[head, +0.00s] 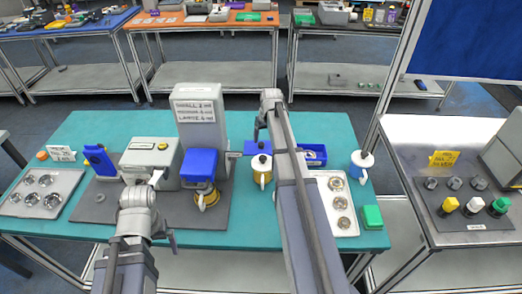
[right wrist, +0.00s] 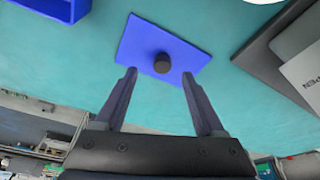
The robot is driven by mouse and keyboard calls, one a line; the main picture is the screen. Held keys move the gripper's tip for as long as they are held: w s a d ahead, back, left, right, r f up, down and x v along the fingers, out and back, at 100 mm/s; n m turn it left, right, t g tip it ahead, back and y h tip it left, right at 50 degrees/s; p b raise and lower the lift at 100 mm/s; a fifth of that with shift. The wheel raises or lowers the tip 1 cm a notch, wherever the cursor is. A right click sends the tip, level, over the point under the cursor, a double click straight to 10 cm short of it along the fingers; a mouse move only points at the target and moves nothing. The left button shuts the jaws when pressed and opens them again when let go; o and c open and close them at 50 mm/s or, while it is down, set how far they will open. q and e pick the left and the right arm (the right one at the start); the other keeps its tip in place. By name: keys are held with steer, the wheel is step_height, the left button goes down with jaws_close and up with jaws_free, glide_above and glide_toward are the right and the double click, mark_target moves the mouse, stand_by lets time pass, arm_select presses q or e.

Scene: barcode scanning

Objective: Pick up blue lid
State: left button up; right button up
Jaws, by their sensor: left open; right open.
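The blue lid (right wrist: 145,40) is a flat blue plate with a dark round knob (right wrist: 162,63), lying on the teal table in the right wrist view. In the head view the lid (head: 251,147) lies near the table's middle, partly hidden by my right arm. My right gripper (right wrist: 159,75) is open and empty, with its fingertips over the lid's near edge, one on either side of the knob. I cannot tell its height above the lid. My left gripper (head: 156,178) is over the left half of the table, near the grey box; its fingers are small and hard to make out.
A blue open bin (head: 314,154) sits just right of my right arm. A white tray with metal rings (head: 348,225) lies at right. Teal surface around the lid is clear.

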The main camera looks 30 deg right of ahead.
mark_target(261, 143)
steer(key=shift+w+a+b+x, duration=0.1)
steer(key=shift+b+x, duration=1.15)
steer(key=shift+x, duration=0.05)
steer(key=shift+w+a+b+x, duration=0.15)
steer(key=shift+b+x, duration=1.1)
steer(key=shift+x, duration=0.05)
steer(key=shift+r, duration=0.15)
jaws_close()
